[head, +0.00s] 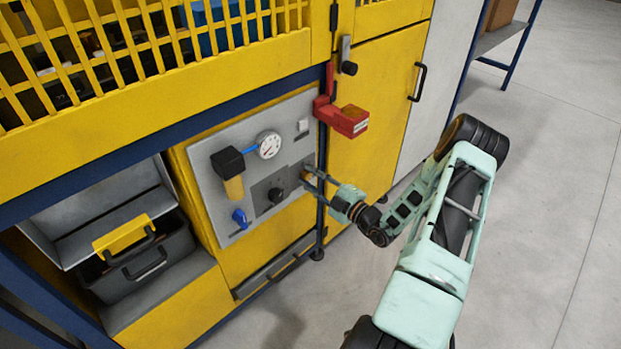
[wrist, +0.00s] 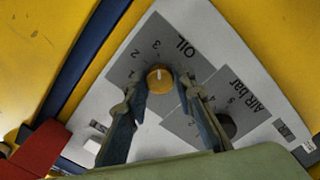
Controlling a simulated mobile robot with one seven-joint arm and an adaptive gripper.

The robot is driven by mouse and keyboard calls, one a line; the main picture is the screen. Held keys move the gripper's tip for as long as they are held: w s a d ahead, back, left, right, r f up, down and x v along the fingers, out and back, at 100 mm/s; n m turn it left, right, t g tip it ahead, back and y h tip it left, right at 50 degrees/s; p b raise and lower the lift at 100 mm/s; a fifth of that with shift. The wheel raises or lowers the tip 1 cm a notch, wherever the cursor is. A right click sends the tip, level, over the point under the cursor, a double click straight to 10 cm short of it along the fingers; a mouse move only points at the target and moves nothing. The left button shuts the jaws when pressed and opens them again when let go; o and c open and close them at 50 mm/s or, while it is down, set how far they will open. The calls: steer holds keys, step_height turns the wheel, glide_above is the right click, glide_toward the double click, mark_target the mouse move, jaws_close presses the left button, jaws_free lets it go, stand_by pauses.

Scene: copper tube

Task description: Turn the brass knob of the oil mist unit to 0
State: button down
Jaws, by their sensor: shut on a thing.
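The brass knob (wrist: 159,80) sits on a dark grey OIL plate (wrist: 130,62) in the wrist view. A pale mark on its face points up in the picture, roughly toward the 3. The digits 2 and 3 show along the upper left of the knob; a 0 cannot be made out. My gripper (wrist: 162,84) has one finger on each side of the knob and is shut on it.
A black AIR bar knob (wrist: 227,125) is close to the right finger; it also shows in the head view (head: 276,195). A round gauge (head: 268,145) is above.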

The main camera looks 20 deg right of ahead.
steer(key=shift+n, duration=0.4)
steer(key=n+p, duration=0.1)
steer(key=n, duration=0.4)
steer(key=shift+n+p, duration=0.3)
steer(key=shift+p, duration=0.05)
steer(key=n, duration=0.3)
steer(key=shift+n+p, duration=0.3)
steer(key=shift+p, duration=0.05)
steer(key=n, duration=0.3)
steer(key=shift+n+p, duration=0.3)
steer(key=n, duration=0.6)
steer(key=shift+p, duration=0.3)
steer(key=n, duration=0.7)
steer(key=shift+n, duration=0.3)
steer(key=c, duration=1.6)
jaws_free()
